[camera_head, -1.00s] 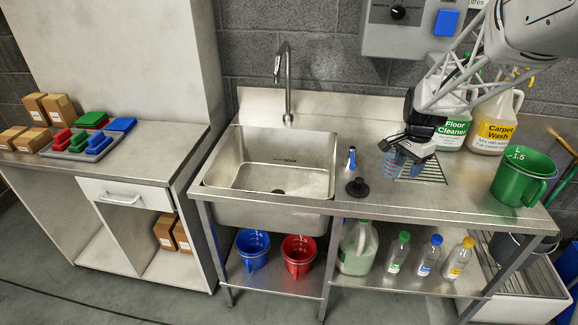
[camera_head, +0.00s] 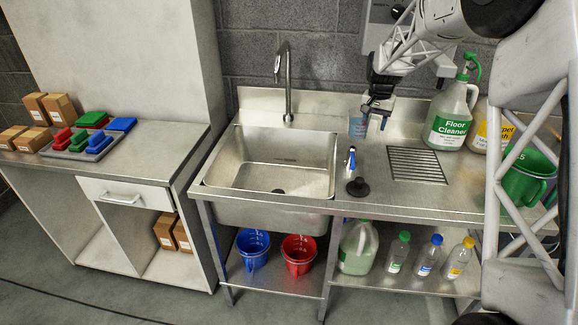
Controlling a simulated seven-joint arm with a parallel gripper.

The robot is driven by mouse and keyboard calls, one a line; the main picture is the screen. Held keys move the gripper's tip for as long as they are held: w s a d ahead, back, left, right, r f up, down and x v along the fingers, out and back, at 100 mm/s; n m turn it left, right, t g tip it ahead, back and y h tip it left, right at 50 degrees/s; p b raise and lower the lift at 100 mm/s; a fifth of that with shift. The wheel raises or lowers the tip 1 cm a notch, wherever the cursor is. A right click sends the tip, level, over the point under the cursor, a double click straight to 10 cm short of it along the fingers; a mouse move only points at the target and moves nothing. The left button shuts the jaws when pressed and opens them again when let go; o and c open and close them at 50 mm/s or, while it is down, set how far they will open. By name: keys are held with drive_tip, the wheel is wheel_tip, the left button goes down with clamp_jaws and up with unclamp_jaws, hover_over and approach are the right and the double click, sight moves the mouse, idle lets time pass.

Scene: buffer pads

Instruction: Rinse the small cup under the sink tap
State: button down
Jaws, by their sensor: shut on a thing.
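A small translucent blue cup (camera_head: 357,126) is in my gripper (camera_head: 373,112), just right of the sink and above the counter's back part. My gripper is shut on it, and its fingers hide part of the cup. The steel sink basin (camera_head: 245,165) is to the left of the cup and looks empty. The tap (camera_head: 288,85) rises behind the basin, its spout bent over it. No water shows at the spout.
A drain grate (camera_head: 417,165), Floor Cleaner jug (camera_head: 450,118) and green jug (camera_head: 524,185) are further right. The space between cup and tap looks clear.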

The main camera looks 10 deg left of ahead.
drive_tip(key=shift+m, duration=0.8)
drive_tip(key=a+f, duration=0.1)
drive_tip(key=a, duration=0.1)
drive_tip(key=w+a+f, duration=0.1)
drive_tip(key=a, duration=0.2)
drive_tip(key=w+a+f, duration=0.1)
drive_tip(key=a, duration=0.1)
drive_tip(key=shift+a, duration=0.4)
drive_tip(key=s+a+f+m, duration=0.2)
drive_tip(key=a+f+m, duration=0.2)
drive_tip(key=a, duration=0.7)
drive_tip(key=s+a+f+m, duration=0.3)
drive_tip(key=a+f, duration=0.4)
drive_tip(key=a, duration=0.4)
drive_tip(key=s+a+f+m, duration=0.3)
drive_tip(key=a+f+m, duration=0.2)
drive_tip(key=a, duration=0.6)
drive_tip(key=shift+f+m, duration=0.25)
drive_tip(key=shift+m, duration=0.25)
drive_tip(key=shift+d, duration=0.15)
drive_tip(key=shift+d+r+y, duration=0.35)
drive_tip(key=shift+d+y, duration=0.35)
drive_tip(key=shift+y, duration=0.3)
drive_tip(key=shift+d+r+y, duration=0.35)
drive_tip(key=shift+d+y, duration=0.4)
drive_tip(key=shift+y, duration=0.25)
drive_tip(key=shift+d+r+y, duration=0.35)
drive_tip(key=shift+d+y, duration=0.35)
drive_tip(key=shift+y, duration=0.3)
